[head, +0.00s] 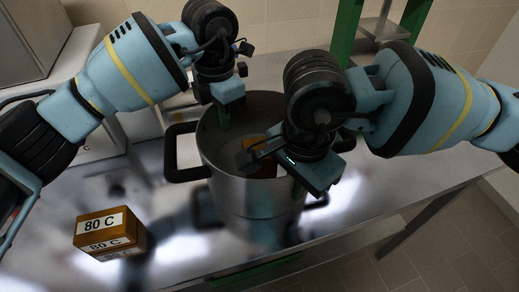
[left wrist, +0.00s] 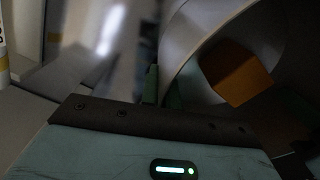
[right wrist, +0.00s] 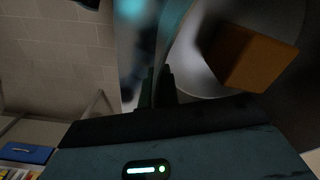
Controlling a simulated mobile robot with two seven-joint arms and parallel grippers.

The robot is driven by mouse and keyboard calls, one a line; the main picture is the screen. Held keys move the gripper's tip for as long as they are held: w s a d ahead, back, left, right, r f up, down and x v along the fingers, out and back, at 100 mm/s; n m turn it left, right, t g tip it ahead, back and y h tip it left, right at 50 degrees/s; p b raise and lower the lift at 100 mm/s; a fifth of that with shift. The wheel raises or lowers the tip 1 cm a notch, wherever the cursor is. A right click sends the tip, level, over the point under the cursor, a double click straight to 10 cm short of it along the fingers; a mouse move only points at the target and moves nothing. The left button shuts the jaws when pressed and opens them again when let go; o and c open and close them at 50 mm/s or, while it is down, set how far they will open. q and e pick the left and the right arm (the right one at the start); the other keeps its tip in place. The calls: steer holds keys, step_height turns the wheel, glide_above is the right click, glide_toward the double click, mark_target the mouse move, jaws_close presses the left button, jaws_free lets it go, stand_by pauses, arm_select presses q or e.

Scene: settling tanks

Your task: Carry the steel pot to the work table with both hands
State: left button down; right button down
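The steel pot (head: 231,180) stands upright in the middle of the head view, over a shiny steel surface. I cannot tell whether its base touches it. A black handle (head: 176,177) sticks out at its left. An orange-brown block (head: 262,170) lies inside; it shows in both wrist views (left wrist: 232,72) (right wrist: 250,58). My left gripper (head: 223,118) is at the far left rim, one finger on each side of the pot wall, shut on it (left wrist: 162,88). My right gripper (head: 292,172) is at the near right rim, likewise shut on the wall (right wrist: 156,88); its hand hides part of the pot.
An orange block marked 80 C (head: 108,233) sits on the steel surface (head: 185,255) at front left. A pale cabinet (head: 88,125) stands at back left. A green-framed stand (head: 345,35) is behind. The tiled floor (head: 400,255) is open at lower right.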

arm_select(q)
steer(key=shift+r, duration=0.15)
arm_select(e)
steer(key=shift+r, duration=0.1)
